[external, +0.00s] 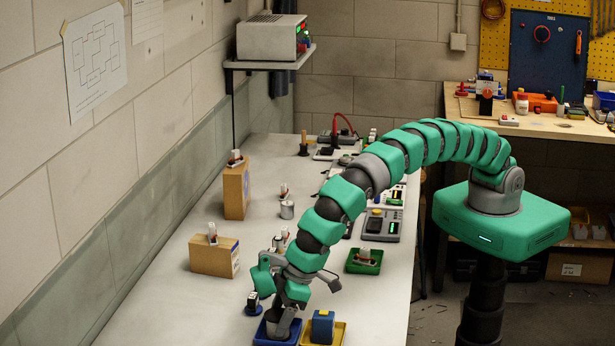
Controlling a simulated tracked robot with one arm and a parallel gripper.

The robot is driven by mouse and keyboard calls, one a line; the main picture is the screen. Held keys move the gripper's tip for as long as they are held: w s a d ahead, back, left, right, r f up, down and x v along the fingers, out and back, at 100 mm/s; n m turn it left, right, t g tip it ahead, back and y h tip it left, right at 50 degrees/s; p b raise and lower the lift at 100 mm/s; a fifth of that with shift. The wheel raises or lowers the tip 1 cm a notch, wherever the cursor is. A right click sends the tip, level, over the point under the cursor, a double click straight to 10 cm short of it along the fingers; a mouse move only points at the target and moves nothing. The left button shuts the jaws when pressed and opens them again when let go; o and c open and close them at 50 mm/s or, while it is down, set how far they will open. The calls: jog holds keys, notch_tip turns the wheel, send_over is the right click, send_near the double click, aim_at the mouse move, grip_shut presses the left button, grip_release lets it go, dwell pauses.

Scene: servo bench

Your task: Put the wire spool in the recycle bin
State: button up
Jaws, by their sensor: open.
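My gripper (280,290) hangs low over the near end of the long bench, its jaws apart. Directly below it a blue tray (259,340) stands on the bench. A grey, rounded piece (279,327) shows in that tray under the gripper. The arm partly hides it, and I cannot tell whether it is the wire spool. I cannot tell whether the jaws touch it. No label shows which container is the recycle bin; the blue tray, a yellow tray (340,336) and a green tray (364,269) are in view.
A blue block (322,326) stands in the yellow tray, close right of the gripper. A small dark-blue object (253,303) stands just left. Cardboard boxes (213,260) line the wall side. Devices (381,225) line the right edge. The bench's middle is mostly clear.

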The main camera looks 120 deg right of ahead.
jog(key=b+v, duration=0.1)
jog(key=v, duration=1)
jog(key=shift+s, duration=0.1)
jog(key=s+d+r+n+t, duration=0.1)
jog(key=s+d+r+t, duration=0.15)
jog(key=r, duration=0.85)
jog(key=s+d+r+t+y, duration=0.15)
jog(key=s+r, duration=0.25)
jog(key=r, duration=0.7)
jog(key=s+d+r+n+t+h, duration=0.1)
jog(key=s+d+r+t, duration=0.15)
jog(key=r, duration=0.85)
jog(key=s+d+r+n+t, duration=0.1)
jog(key=s+r+t, duration=0.1)
jog(key=s+r, duration=0.8)
jog(key=s+d+r+n+t+y, duration=0.1)
jog(key=s+d+r+t, duration=0.1)
jog(key=s+r, duration=0.9)
jog(key=shift+s+n+t, duration=0.3)
jog(key=shift+s+t, duration=0.15)
jog(key=shift+s, duration=0.45)
jog(key=shift+w, duration=0.15)
